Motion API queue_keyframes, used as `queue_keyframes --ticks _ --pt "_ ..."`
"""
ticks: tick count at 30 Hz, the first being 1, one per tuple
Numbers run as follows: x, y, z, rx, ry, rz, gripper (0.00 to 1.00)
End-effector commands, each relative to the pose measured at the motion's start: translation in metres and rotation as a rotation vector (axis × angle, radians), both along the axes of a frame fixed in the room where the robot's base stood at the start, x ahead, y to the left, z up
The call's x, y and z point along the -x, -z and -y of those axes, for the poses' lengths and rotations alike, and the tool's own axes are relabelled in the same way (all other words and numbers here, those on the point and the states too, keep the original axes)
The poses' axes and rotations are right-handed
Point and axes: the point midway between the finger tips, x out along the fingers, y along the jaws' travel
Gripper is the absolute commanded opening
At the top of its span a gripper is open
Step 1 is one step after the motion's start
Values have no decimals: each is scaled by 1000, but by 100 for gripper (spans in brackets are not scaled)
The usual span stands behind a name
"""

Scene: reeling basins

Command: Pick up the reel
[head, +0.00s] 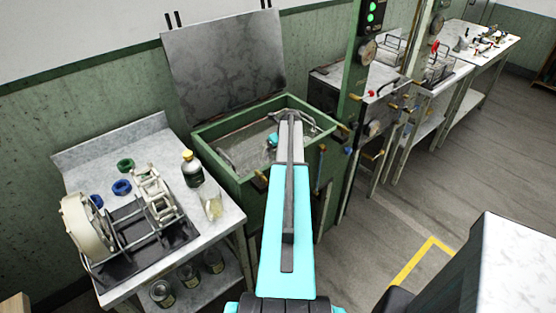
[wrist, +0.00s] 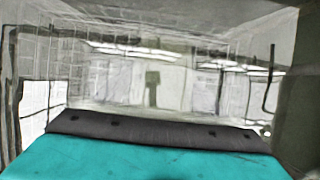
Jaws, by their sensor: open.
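A cream reel (head: 153,192) with an open frame stands on the left metal table, on a dark rack beside a large cream wheel (head: 88,226). I cannot tell for sure which of these is the reel meant. My arm reaches over the green basin (head: 240,186), to the right of that table and away from the reel. A small cyan part of my gripper (head: 272,140) shows inside the basin; its fingertips are hidden behind my arm. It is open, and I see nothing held. The wrist view shows grey, reflective basin surfaces and no reel.
A raised metal panel (head: 225,66) stands behind the basin. A bottle (head: 191,170), a glass jar (head: 211,203) and coloured rings (head: 122,187) crowd the left table. A green post (head: 362,90) and more benches stand right.

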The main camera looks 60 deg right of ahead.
Motion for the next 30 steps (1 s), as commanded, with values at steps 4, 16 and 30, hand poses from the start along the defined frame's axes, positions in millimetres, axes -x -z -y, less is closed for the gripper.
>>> queue_keyframes --ticks 4,16,30 --pt "0 0 0 0 0 0 73" --pt "1 -1 1 1 1 1 25" --pt "1 -13 1 2 1 0 25"
